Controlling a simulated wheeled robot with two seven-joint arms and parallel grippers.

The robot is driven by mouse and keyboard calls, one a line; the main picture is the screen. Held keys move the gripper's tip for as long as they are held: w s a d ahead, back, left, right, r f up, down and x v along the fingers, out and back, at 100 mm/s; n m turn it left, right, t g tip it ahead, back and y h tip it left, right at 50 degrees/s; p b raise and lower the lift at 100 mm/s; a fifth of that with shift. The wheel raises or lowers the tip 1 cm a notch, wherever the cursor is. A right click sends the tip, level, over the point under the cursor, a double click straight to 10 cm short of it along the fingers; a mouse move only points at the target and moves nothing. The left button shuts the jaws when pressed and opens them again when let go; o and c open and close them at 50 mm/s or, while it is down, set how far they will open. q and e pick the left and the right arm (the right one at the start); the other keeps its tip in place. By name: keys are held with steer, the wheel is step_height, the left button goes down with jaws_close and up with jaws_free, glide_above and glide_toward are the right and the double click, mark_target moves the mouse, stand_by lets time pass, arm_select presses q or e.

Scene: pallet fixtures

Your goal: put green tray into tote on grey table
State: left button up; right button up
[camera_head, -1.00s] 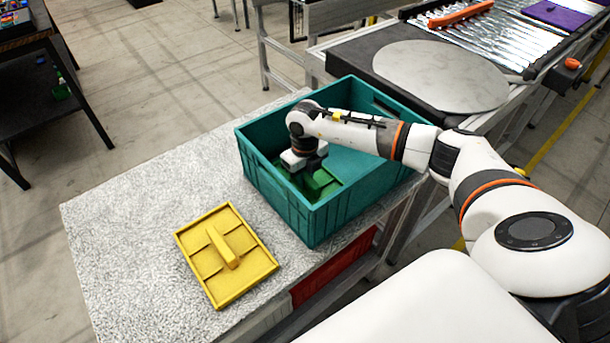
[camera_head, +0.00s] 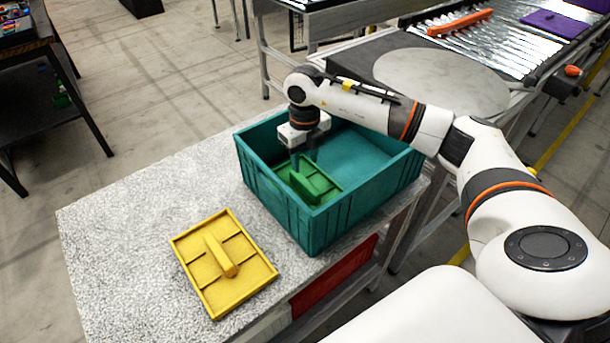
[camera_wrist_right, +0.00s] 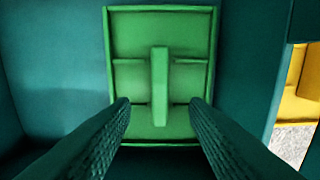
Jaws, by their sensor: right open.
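The green tray (camera_head: 318,184) lies inside the teal tote (camera_head: 312,225), near the tote's left side. The tote stands on the grey speckled table (camera_head: 130,235). My right gripper (camera_head: 296,162) is above the tray, over the tote. In the right wrist view the gripper (camera_wrist_right: 160,104) is open, with its fingers on either side of the line of the tray's upright handle (camera_wrist_right: 160,88) and nothing between them. The tray (camera_wrist_right: 130,45) shows whole except where the fingertips overlap its lower part. My left gripper is not in view.
A yellow tray (camera_head: 222,262) with a handle lies on the grey table, left of the tote. A conveyor (camera_head: 500,45) with a round grey plate (camera_head: 440,78) and an orange item (camera_head: 460,22) is behind. A dark shelf (camera_head: 45,95) stands at the far left.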

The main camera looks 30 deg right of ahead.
steer(key=shift+r, duration=1.45)
